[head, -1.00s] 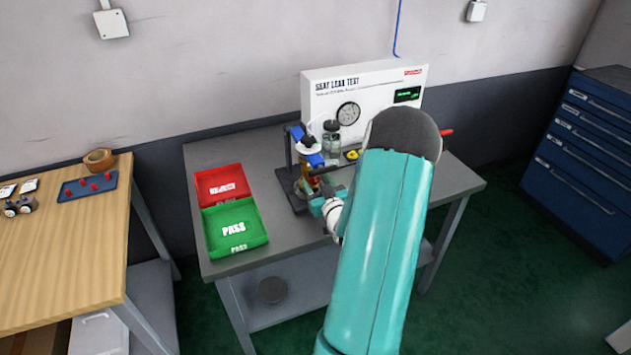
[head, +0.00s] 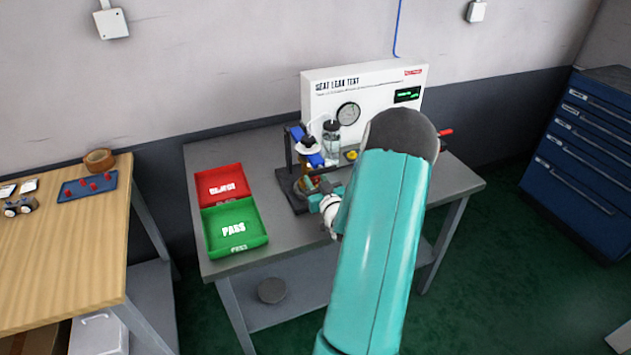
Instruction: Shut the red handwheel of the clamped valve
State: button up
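The clamped valve (head: 303,187) stands in a dark clamp stand with a blue clamp part (head: 312,158), on the grey bench in front of the white seat leak test panel. A small patch of red shows at the valve beside my gripper; I cannot make out the whole red handwheel. My gripper (head: 317,192) is at the valve's right side, close to or touching it. Its fingers are too small and partly hidden, so I cannot tell whether they are open or shut. My teal arm hides the bench's right part.
A red tray (head: 220,183) and a green PASS tray (head: 236,229) lie left of the stand. A glass bottle (head: 331,146) with a tube stands behind it, beside a yellow item (head: 352,155). The panel (head: 330,88) backs the bench. A wooden table (head: 65,245) is at left.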

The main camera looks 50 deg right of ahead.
jog(key=m, duration=0.4)
jog(key=shift+m, duration=0.4)
jog(key=m, duration=0.4)
jog(key=shift+f+m, duration=0.1)
jog(key=shift+m, duration=0.2)
jog(key=m, duration=0.4)
jog(key=shift+m, duration=2.2)
jog(key=o, duration=1)
jog(key=shift+c, duration=0.2)
jog(key=shift+s, duration=0.15)
